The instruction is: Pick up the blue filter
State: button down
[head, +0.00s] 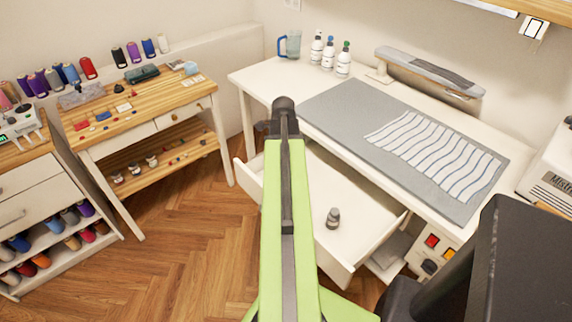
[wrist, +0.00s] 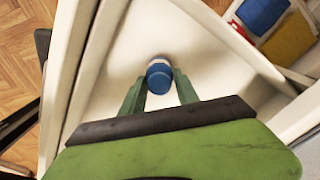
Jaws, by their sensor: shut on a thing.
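The blue filter (wrist: 159,76) is a small round piece with a blue top and a paler band, seen in the wrist view. It sits between the tips of my green gripper fingers (wrist: 160,84), which are shut on it. Filter and fingers are over the white floor of the open drawer (head: 345,262), close to a drawer wall. I cannot tell whether the filter touches the floor.
The white table (head: 258,80) above holds a grey mat (head: 335,105), striped cloth (head: 437,155), bottles (head: 343,62) and a blue-handled jug (head: 290,46). A wooden workbench (head: 95,108) stands left; open floor lies between.

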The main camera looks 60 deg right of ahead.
jog(key=r+p, duration=0.2)
jog(key=r, duration=0.1)
jog(key=shift+s+d+r+p, duration=0.1)
jog(key=shift+s+r+p, duration=0.2)
jog(key=shift+s, duration=0.05)
jog(key=s+d+r+p, duration=0.3)
jog(key=s+r+p, duration=0.2)
jog(key=s, duration=0.5)
jog(key=shift+s+r+p, duration=0.25)
jog(key=shift+r+p, duration=0.15)
jog(key=shift+r, duration=0.05)
